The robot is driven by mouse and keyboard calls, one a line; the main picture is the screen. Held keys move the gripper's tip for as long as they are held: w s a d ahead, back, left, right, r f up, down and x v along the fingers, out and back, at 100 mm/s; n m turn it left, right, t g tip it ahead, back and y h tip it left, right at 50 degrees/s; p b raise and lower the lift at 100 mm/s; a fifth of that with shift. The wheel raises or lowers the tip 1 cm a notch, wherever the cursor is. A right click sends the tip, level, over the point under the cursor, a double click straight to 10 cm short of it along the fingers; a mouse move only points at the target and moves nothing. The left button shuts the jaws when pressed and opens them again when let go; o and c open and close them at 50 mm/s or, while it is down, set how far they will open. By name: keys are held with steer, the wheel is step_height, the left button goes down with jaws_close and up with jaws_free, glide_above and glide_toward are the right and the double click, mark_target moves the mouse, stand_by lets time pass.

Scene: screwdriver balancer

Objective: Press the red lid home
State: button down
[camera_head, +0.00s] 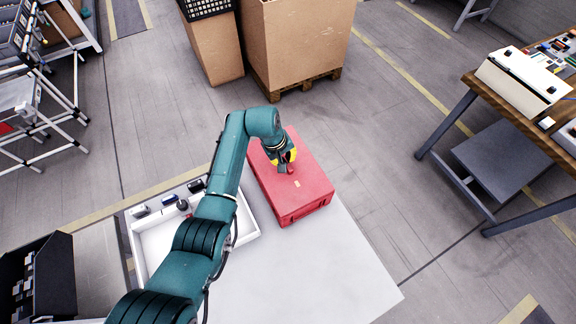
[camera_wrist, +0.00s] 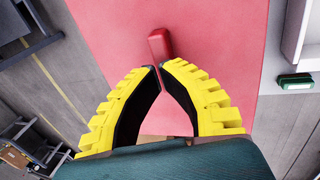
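The red case with its red lid (camera_head: 312,188) stands on the white table, right of my arm. The lid lies flat over the case; I cannot tell whether a gap is left at the seam. The lid's red surface (camera_wrist: 215,50) fills the middle of the wrist view. A small raised red piece (camera_wrist: 160,43) stands on it just beyond my fingertips. My gripper (camera_head: 288,168) is over the lid's far half, pointing down. Whether the tips touch the lid is unclear.
A white tray (camera_head: 150,262) with several small items lies left of the case, partly behind my arm. The white table (camera_head: 340,270) is clear in front of the case. Cardboard boxes (camera_head: 300,45) stand behind, and a workbench (camera_head: 485,82) stands at the right.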

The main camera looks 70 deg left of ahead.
steer(key=shift+s+d+f+b, duration=0.15)
steer(key=shift+f+b, duration=1)
steer(key=shift+f, duration=1)
stand_by(0.4)
steer(key=p+v, duration=0.3)
steer(key=shift+w+r, duration=0.25)
steer(key=shift+w, duration=0.1)
steer(key=shift+w+r+p, duration=0.15)
steer(key=shift+r+p, duration=0.8)
steer(key=shift+r, duration=0.25)
